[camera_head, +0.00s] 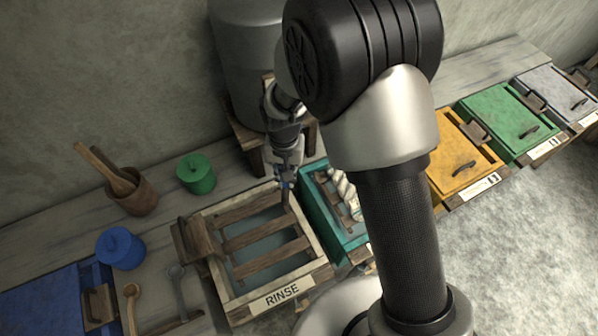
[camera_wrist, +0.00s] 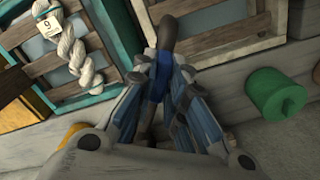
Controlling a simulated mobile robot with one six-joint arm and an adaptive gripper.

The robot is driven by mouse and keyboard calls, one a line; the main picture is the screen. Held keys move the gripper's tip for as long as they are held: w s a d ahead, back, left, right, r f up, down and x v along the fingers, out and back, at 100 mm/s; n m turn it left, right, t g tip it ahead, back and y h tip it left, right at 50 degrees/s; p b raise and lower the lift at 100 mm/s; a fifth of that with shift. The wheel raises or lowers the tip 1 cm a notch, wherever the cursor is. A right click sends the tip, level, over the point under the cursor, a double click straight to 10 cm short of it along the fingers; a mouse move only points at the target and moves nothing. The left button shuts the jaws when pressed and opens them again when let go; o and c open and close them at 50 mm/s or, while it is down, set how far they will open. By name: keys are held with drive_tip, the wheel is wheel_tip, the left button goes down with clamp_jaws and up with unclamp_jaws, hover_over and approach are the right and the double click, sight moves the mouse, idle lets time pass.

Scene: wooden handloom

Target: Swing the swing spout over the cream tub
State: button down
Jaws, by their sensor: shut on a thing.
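My gripper (camera_head: 286,183) points down at the back right corner of the cream tub (camera_head: 314,250), which is labelled RINSE. In the wrist view my gripper (camera_wrist: 160,95) is shut on a dark rod-like part with a blue band, which looks like the swing spout (camera_wrist: 167,35). The spout's dark end (camera_head: 286,198) appears over the back right corner of the cream tub, close to the teal tub. Its height above the rim is unclear. The rest of the spout is hidden by my fingers and arm. The cream tub's rim also shows in the wrist view (camera_wrist: 232,50).
The teal tub (camera_head: 318,212) with a pale skein (camera_head: 345,192) stands right of the cream tub. A large grey vat (camera_head: 245,60) on a wooden stand is behind. A green lidded pot (camera_head: 197,174) and a blue pot (camera_head: 120,249) stand left. Yellow and green tubs are farther right.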

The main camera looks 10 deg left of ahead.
drive_tip(key=w+a+m, duration=0.1)
drive_tip(key=a+m, duration=0.4)
drive_tip(key=a, duration=0.1)
drive_tip(key=shift+w+m, duration=0.3)
drive_tip(key=shift+m, duration=0.1)
drive_tip(key=c, duration=1.7)
unclamp_jaws()
drive_tip(key=shift+o, duration=0.5)
wheel_tip(320, 180, up, 12)
